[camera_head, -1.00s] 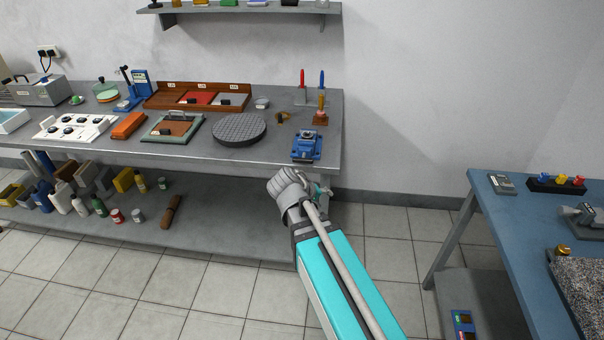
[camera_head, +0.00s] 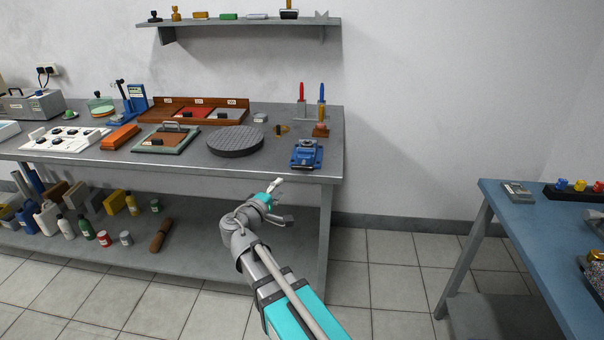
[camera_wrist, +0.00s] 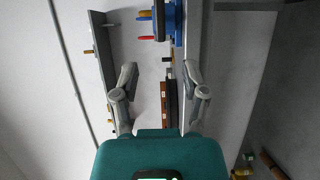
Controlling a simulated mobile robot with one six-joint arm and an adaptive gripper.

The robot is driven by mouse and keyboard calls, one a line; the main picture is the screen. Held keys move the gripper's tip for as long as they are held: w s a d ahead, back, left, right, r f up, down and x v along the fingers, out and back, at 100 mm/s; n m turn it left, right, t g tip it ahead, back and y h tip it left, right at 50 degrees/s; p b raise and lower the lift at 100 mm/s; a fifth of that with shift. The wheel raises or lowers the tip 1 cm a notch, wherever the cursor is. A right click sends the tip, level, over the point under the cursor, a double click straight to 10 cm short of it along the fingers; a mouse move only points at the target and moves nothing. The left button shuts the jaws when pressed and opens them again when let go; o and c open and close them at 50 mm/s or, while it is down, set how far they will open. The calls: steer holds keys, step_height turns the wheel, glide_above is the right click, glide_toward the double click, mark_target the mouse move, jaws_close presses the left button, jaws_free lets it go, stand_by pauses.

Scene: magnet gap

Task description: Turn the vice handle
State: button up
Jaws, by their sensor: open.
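The blue vice (camera_head: 306,154) sits at the right front corner of the grey workbench (camera_head: 215,170). Its handle is too small to make out in the head view. In the wrist view the blue vice (camera_wrist: 178,28) shows sideways at the top edge, partly cut off, with a dark part beside it. My gripper (camera_head: 283,204) is open and empty. In the head view it appears below and left of the vice, in front of the bench's front edge and apart from the vice. In the wrist view its two fingers (camera_wrist: 160,85) are spread wide.
A round dark plate (camera_head: 236,140) lies left of the vice. A wooden-handled tool (camera_head: 321,122) and a red and blue pair of handles (camera_head: 312,101) stand behind it. A lower shelf (camera_head: 190,235) holds bottles and boxes. A blue table (camera_head: 540,240) stands at right, with open floor between.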

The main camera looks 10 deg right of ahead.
mark_target(301, 169)
steer(key=shift+d, duration=0.1)
stand_by(0.3)
steer(key=shift+x, duration=6.85)
jaws_close()
